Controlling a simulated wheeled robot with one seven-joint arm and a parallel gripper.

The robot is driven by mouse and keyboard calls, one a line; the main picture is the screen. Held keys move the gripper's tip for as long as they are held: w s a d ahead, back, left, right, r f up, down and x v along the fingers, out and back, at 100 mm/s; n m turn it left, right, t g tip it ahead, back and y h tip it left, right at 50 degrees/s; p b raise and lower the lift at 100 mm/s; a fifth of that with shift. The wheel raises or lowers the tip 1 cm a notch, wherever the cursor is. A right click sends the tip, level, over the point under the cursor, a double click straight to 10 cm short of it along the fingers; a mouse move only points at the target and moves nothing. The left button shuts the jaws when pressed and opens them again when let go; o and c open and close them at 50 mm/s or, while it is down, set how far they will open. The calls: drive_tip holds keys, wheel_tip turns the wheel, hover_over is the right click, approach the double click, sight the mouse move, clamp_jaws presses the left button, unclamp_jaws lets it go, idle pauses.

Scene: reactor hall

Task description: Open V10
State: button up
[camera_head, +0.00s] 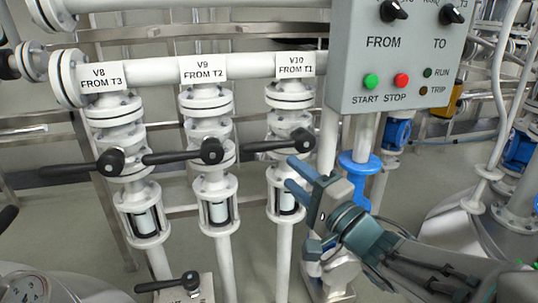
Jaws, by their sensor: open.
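The V10 valve is on the right vertical white pipe, under the label "V10 FROM T1" (296,65). Its black lever handle (272,146) lies crosswise to the pipe, its free end pointing left. Its hub is at the right end. My gripper (292,174) is just below and right of this lever, with two blue fingers pointing left and up. The fingers are apart with nothing seen between them. The upper fingertip appears close to the lever hub; I cannot tell whether they touch. My gripper covers part of the V10 pipe.
The V9 lever (185,154) and V8 lever (80,166) also point left on neighbouring pipes. A grey control panel (405,60) with knobs and START and STOP buttons hangs above my gripper. Another black lever (170,284) is low at left.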

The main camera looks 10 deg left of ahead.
sight(263, 149)
drive_tip(key=p+x, duration=0.8)
drive_tip(key=p, duration=0.6)
drive_tip(key=shift+a+p, duration=0.1)
drive_tip(key=shift+p, duration=0.4)
drive_tip(key=shift+w+a, duration=0.15)
drive_tip(key=shift+w, duration=0.05)
drive_tip(key=shift+x, duration=2.6)
drive_tip(key=shift+f, duration=0.1)
clamp_jaws()
